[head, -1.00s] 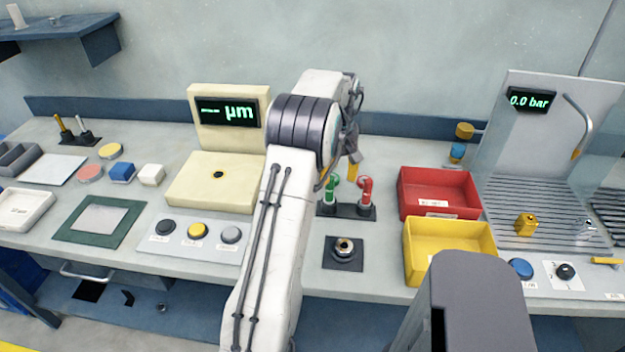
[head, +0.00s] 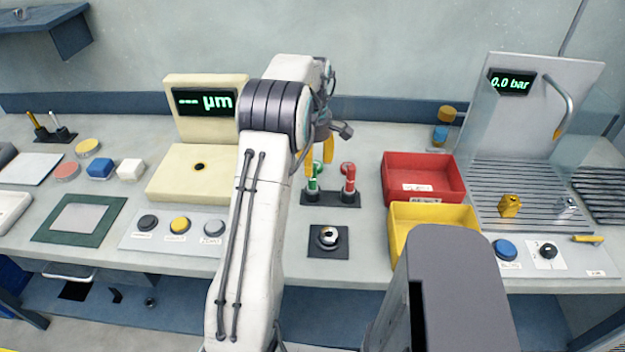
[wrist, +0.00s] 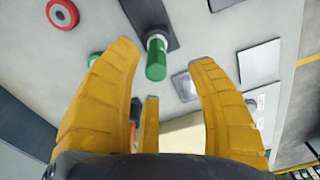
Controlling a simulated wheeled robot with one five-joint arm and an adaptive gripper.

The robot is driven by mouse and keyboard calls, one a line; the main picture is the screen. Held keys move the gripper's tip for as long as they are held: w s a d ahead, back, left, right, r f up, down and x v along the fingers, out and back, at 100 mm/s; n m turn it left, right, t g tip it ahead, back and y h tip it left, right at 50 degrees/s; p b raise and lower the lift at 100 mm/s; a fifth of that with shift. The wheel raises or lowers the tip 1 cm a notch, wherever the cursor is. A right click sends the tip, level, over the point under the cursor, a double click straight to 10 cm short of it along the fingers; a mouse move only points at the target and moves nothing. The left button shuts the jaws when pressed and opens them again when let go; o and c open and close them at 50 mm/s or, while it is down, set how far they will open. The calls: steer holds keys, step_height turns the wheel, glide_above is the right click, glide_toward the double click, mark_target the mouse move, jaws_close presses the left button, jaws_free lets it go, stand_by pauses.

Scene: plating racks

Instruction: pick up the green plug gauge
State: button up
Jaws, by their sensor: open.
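The green plug gauge (head: 312,186) stands in a dark stand (head: 331,199) on the bench, beside a red plug gauge (head: 349,185). My gripper (head: 318,158) is above and partly behind the stand in the head view, with its yellow fingers hanging down. In the wrist view my gripper (wrist: 164,56) is open and empty. The green gauge (wrist: 156,60), with a pale band, shows between the tips of the two large fingers, beyond them. I cannot tell how much gap remains. A third finger shows lower, between them.
A red round piece (wrist: 62,14) and a green round piece (wrist: 93,60) show left of the gauge in the wrist view. A red bin (head: 424,176) and a yellow bin (head: 432,216) stand right of the stand. A dark fixture (head: 328,239) is in front.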

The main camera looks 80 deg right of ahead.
mark_target(313, 177)
steer(key=shift+d+f+p, duration=0.15)
steer(key=shift+f+p, duration=0.15)
steer(key=shift+f, duration=1.25)
steer(key=shift+d+f+p, duration=0.1)
steer(key=shift+f+p, duration=0.2)
steer(key=shift+f, duration=1.25)
steer(key=shift+c, duration=0.2)
jaws_close()
